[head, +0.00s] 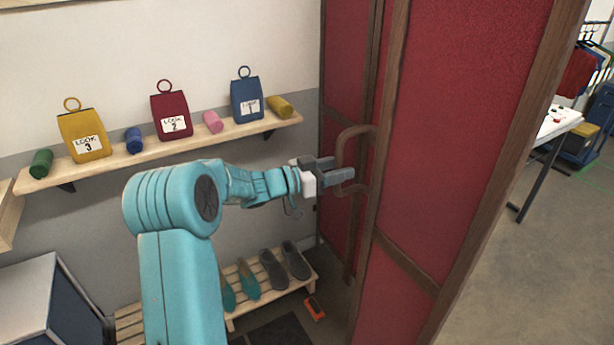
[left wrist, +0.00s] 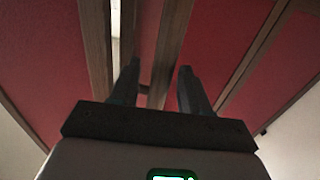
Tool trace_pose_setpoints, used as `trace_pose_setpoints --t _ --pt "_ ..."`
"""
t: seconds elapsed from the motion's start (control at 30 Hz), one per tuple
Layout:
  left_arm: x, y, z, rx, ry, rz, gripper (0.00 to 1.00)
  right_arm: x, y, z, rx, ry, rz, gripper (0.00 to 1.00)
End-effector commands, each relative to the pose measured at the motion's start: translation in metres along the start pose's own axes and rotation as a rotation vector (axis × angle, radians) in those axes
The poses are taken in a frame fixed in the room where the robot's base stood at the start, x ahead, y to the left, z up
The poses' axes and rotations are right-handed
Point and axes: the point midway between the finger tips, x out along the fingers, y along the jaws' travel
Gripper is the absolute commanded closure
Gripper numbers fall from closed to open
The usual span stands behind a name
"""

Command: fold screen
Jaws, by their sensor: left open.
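The folding screen (head: 465,130) has red panels in brown wooden frames and stands partly folded at the right of the head view. A wooden loop handle (head: 354,131) sticks out from a panel edge. My left gripper (head: 345,178) is open at the lower part of this handle. I cannot tell whether the handle lies between the fingers. In the left wrist view the open fingers (left wrist: 158,82) point at the red panels (left wrist: 215,45) and upright wooden frame bars. My right gripper is not in view.
A wall shelf (head: 215,138) holds yellow, red and blue pouches and several small rolls. Below, a slatted rack (head: 310,262) holds shoes, with a small orange object (head: 315,308) on the floor nearby. Open floor (head: 560,260) lies right of the screen, with a white table (head: 556,125) behind.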

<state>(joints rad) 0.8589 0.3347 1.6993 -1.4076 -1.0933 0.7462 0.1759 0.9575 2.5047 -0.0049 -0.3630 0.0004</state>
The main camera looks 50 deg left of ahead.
Motion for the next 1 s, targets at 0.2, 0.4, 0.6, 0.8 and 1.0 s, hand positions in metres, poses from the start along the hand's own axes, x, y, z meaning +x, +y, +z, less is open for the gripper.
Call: trace_pose_setpoints --t 0.2,0.4,0.6,0.8,1.0 --pt "-0.060 -0.001 0.002 0.001 -0.001 -0.006 0.54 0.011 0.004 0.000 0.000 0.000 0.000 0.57" --pt "-0.108 0.000 0.001 0.002 0.000 -0.005 0.54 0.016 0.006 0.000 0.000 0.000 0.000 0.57" --pt "-0.135 0.001 0.000 0.001 0.001 -0.001 0.54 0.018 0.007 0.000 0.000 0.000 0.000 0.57" --pt "-0.141 0.002 -0.001 0.001 0.001 0.000 0.54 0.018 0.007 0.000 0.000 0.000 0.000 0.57" --pt "-0.140 0.002 -0.001 0.001 0.002 0.000 0.67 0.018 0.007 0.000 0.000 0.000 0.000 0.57"
